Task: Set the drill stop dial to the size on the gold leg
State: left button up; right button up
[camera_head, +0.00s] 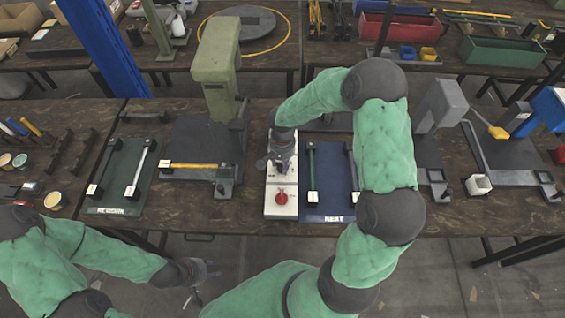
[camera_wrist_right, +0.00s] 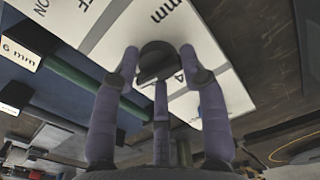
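The white control box (camera_head: 274,211) stands on the table in front of me, with a red knob (camera_head: 281,198) near its front. My right gripper (camera_head: 281,160) reaches down over the box's back part. My left gripper (camera_head: 203,271) is apart from the table, fingers seemingly spread and empty.
A blue mat marked NEXT (camera_head: 326,218) with a green leg (camera_head: 312,170) lies right of the box. A green mat (camera_head: 106,209) with rods lies at left. The green press (camera_head: 216,65) and a grey press (camera_head: 440,106) stand on the table.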

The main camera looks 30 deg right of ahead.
jog(key=shift+c, duration=1.3)
jog(key=shift+s, duration=0.1)
jog(key=n, duration=0.3)
jog(key=shift+n, duration=0.4)
jog(key=n, duration=0.2)
jog(key=shift+d+n+p, duration=0.1)
jog(key=shift+n+p, duration=0.3)
jog(key=n+p, duration=0.1)
jog(key=n, duration=0.2)
jog(key=shift+n, duration=0.3)
jog(key=n+p, duration=0.2)
jog(key=n, duration=0.3)
jog(key=shift+r, duration=0.1)
jog(key=shift+n+p, duration=0.85)
jog(key=shift+n, duration=1.55)
